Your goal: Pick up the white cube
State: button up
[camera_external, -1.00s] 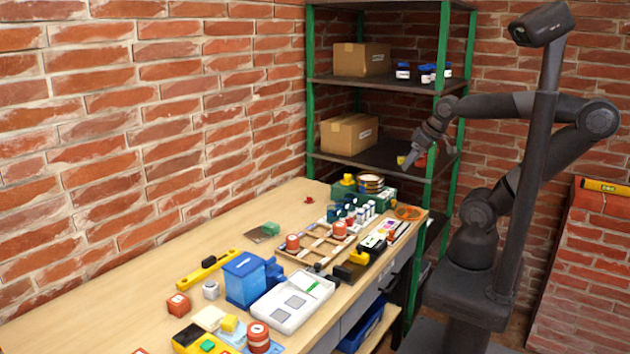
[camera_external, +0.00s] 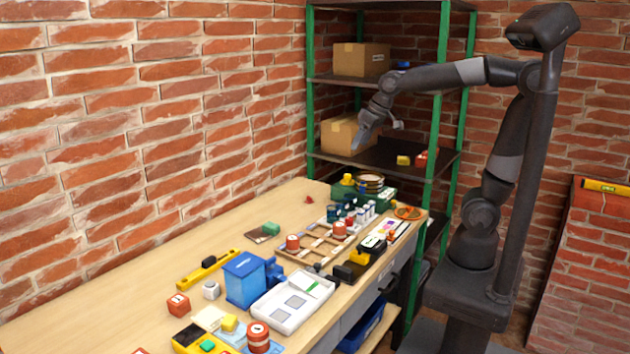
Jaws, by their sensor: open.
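The white cube (camera_external: 211,290) is small and pale, with a mark on its face. It sits on the wooden bench, between a red cube and a blue box. My gripper (camera_external: 358,146) is open and high above the far end of the bench, in front of the shelf rack. It is well apart from the white cube, up and to the right of it in the picture. Its jaws look empty, though they are small here.
A red cube (camera_external: 178,305) and a blue box (camera_external: 245,279) stand close on either side of the white cube. A yellow level (camera_external: 207,268) lies behind it. A white tray (camera_external: 292,302) and several small items crowd the bench's front. The bench along the brick wall is clear.

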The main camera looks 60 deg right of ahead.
jog(key=w+a, duration=1)
jog(key=a, duration=0.1)
jog(key=n+g+y, duration=0.1)
jog(key=n+g, duration=0.1)
jog(key=g, duration=0.1)
send_over(211, 283)
jog(key=s+d, duration=0.2)
notch_tip(211, 283, down, 23)
jog(key=x, duration=0.9)
jog(key=shift+w+a+f, duration=0.15)
jog(key=shift+f, duration=0.2)
jog(key=shift+c, duration=0.4)
jog(key=c, duration=1)
jog(key=shift+c, duration=0.2)
